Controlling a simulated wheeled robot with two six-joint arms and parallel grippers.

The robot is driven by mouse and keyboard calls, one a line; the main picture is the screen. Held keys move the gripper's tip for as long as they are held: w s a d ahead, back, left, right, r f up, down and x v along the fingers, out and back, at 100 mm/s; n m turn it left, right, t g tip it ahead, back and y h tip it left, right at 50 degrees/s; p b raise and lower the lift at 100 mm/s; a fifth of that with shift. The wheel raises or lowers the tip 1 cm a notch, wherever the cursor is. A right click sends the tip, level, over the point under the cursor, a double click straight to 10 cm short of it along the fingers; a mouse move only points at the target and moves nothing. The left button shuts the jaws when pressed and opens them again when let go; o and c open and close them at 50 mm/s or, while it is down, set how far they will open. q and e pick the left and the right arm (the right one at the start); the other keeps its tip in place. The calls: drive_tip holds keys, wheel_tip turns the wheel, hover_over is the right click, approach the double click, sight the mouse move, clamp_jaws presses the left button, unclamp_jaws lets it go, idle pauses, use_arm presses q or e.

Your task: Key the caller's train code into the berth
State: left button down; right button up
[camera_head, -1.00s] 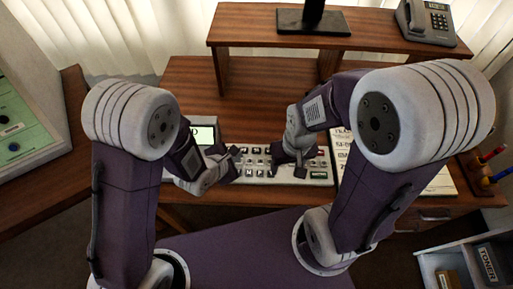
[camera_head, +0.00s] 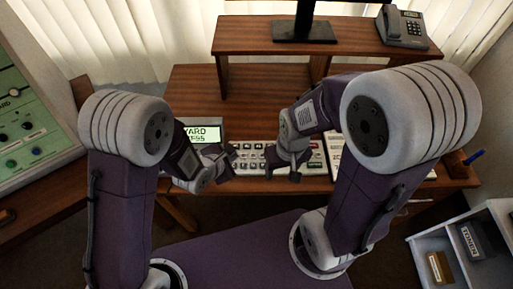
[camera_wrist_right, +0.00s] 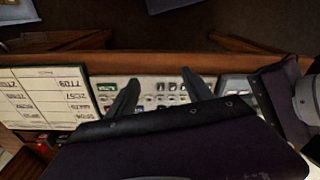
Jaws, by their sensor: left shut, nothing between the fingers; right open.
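The keypad (camera_head: 252,152) is a pale panel with rows of small keys on the brown desk. Its lit green-white display (camera_head: 203,135) reads "YARD" and "…ESS", partly hidden by my left arm. My left gripper (camera_head: 228,162) is shut and empty at the keypad's left end. My right gripper (camera_head: 291,168) is over the keypad's right part; contact with a key cannot be told. In the right wrist view it is open (camera_wrist_right: 162,88), with keys between and beyond its fingers. A paper sheet (camera_wrist_right: 40,98) beside the keypad lists codes, upside down; one looks like 7T09.
A raised shelf (camera_head: 265,47) with a monitor stand (camera_head: 304,30) and a telephone (camera_head: 405,28) is behind. A green control panel (camera_head: 35,125) stands at left. An open cubby (camera_head: 432,245) with boxes is at lower right. The desk behind the keypad is clear.

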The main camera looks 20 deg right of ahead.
clamp_jaws()
idle(1.8)
